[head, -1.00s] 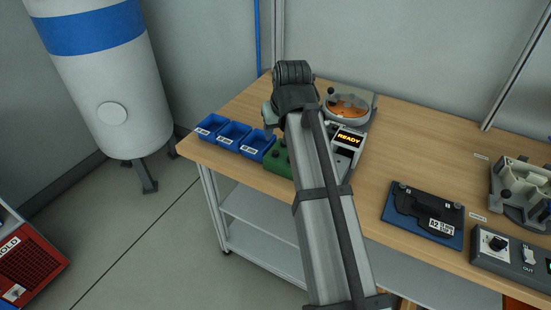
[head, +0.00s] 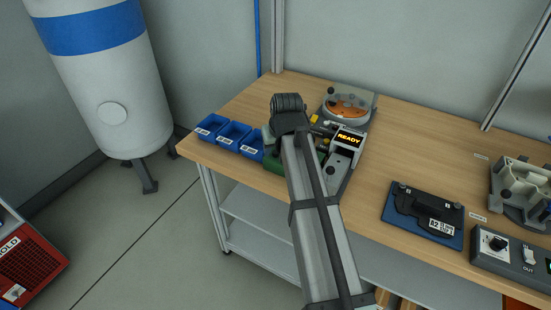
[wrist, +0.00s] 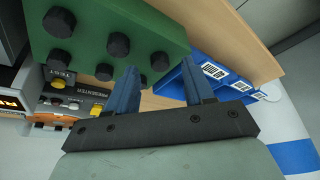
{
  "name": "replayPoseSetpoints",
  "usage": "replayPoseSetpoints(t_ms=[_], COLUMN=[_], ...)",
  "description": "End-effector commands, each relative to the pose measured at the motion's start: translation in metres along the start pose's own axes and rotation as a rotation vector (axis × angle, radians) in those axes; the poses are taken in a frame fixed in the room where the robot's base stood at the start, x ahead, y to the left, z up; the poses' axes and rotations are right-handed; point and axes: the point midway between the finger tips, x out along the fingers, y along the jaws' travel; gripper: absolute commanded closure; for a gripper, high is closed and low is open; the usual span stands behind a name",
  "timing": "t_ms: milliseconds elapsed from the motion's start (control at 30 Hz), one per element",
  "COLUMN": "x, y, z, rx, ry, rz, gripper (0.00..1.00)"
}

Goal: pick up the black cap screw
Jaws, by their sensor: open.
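Several black cap screws stand in a green block (wrist: 85,25), which fills the upper left of the wrist view. One black cap screw (wrist: 159,61) appears between the blue fingertips of my gripper (wrist: 160,68). The gripper is open, with clear space between its fingers and nothing held. I cannot tell how far the fingertips are from that screw. In the head view only a bit of the green block (head: 273,162) shows beside my arm; my arm hides the rest and the gripper.
Blue bins (head: 232,134) sit just left of the green block. A device with a READY display (head: 349,139) stands close on its right, with a round orange-dished feeder (head: 347,106) behind. A blue fixture plate (head: 424,215) lies farther right. Bare table lies between.

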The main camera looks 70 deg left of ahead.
Motion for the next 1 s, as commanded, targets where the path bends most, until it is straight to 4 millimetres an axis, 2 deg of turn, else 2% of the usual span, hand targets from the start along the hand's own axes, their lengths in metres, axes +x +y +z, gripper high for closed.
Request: replayPoseSetpoints(t_ms=[100, 333, 867, 1000], x=[0.0115, 0.0126, 0.0123, 0.0122], y=[-0.0002, -0.0003, -0.0003, -0.0003], z=[0.0002, 0.0003, 0.0002, 0.0002], rx=[0.0, 0.0, 0.0, 0.0], ry=[-0.002, 0.0, -0.001, 0.0], rz=[0.0, 0.0, 0.0, 0.0], gripper=[0.48, 0.48, 0.97, 1.0])
